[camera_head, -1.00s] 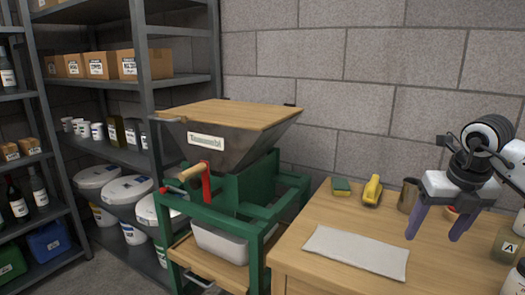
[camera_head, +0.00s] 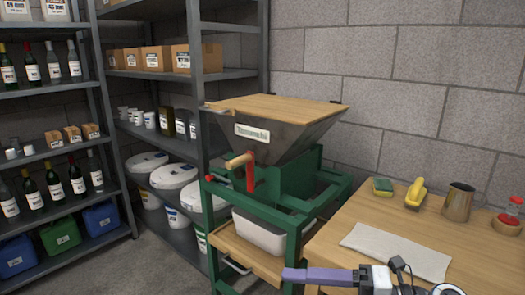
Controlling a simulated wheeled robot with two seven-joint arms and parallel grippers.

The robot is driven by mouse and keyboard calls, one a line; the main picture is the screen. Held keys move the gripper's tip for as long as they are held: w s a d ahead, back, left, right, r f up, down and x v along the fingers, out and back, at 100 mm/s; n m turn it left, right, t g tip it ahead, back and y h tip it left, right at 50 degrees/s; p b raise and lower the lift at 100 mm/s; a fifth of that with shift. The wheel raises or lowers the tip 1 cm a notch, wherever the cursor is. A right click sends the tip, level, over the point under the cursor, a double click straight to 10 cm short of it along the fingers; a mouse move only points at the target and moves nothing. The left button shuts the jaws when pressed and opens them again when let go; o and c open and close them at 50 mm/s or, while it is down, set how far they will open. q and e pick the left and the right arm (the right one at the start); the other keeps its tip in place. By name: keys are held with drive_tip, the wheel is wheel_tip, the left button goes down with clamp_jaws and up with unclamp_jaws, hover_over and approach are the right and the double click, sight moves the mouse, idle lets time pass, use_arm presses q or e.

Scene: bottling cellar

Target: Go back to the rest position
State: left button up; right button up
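My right gripper (camera_head: 300,275) shows at the bottom edge of the head view, right of centre. Its purple finger points left, in front of the wooden table and the green stand. I see it side-on and low in the picture, so I cannot tell how far apart the fingers are. No object shows at its tip. My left gripper is out of view.
The wooden table (camera_head: 335,255) holds a white cloth (camera_head: 395,250), a sponge (camera_head: 383,187), a yellow brush (camera_head: 415,194), a metal mug (camera_head: 457,203) and a red-capped jar (camera_head: 509,214). The green-framed hopper machine (camera_head: 275,185) stands beside it. Metal shelves (camera_head: 200,90) stand left; floor (camera_head: 130,265) shows between.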

drive_tip(key=s+d+f+m+t+h, duration=0.1)
drive_tip(key=d+f+m+t+h, duration=0.35)
drive_tip(key=f+m, duration=0.55)
drive_tip(key=s+d+f+m+t+h, duration=0.25)
drive_tip(key=f+m+t+h, duration=0.3)
drive_tip(key=m, duration=0.95)
drive_tip(key=s+d+f+m+g+h, duration=0.1)
drive_tip(key=s+f+m+g+h, duration=0.2)
drive_tip(key=s+f, duration=1)
drive_tip(key=shift+s+d+f+m+g, duration=0.2)
drive_tip(key=shift+f+m+g, duration=0.3)
drive_tip(key=shift+m+g, duration=0.7)
